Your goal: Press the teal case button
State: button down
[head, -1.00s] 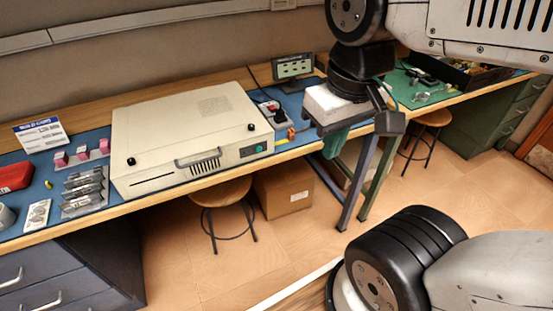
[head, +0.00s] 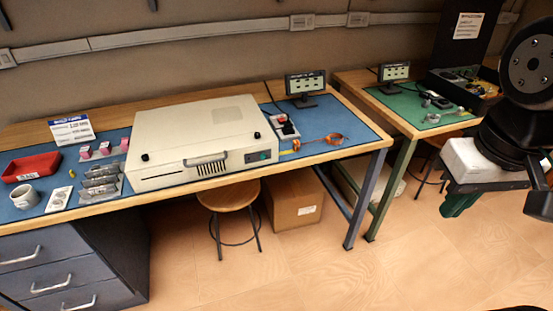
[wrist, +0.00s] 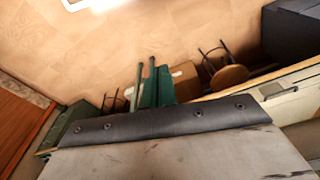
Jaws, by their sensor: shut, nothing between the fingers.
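The beige computer case (head: 200,125) lies flat on the blue mat of the left workbench. Its teal button (head: 264,155) is small and round, at the right end of the front face, on a dark panel. My gripper (head: 456,206) is at the right of the head view, well away from the case, over the floor in front of the benches. Its green fingers (wrist: 152,82) point away from the wrist camera and are shut with nothing between them.
A carrying handle (head: 206,160) sticks out of the case front. A stool (head: 229,197) and a cardboard box (head: 295,203) stand under the bench. Floor ahead is clear.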

aim_at(263, 156)
jog(key=w+a+f+n+t, duration=0.1)
jog(key=w+a+f+n, duration=0.2)
jog(key=w, duration=0.4)
jog(key=w+a+f+n+t, duration=0.1)
jog(key=w+f+n+t, duration=0.15)
jog(key=w+n, duration=0.4)
jog(key=w+a+f+n+t, duration=0.1)
jog(key=w+a+f+n, duration=0.2)
jog(key=w, duration=0.5)
jog(key=w+a+f+n+t+y, duration=0.1)
jog(key=w+a+f+n+y, duration=0.2)
jog(key=a+f+n, duration=0.5)
jog(key=w+a+f+n+y, duration=0.3)
jog(key=w+a+f+n, duration=0.2)
jog(key=a+f+n, duration=0.2)
jog(key=shift+a+f+n+t, duration=0.35)
jog(key=shift+a+f, duration=0.1)
jog(key=shift+a, duration=0.25)
jog(key=shift+w+a, duration=0.4)
jog(key=shift+w, duration=1)
jog(key=shift+w+a, duration=0.4)
jog(key=shift+w, duration=1)
jog(key=shift+w+a, duration=0.4)
jog(key=shift+w, duration=1)
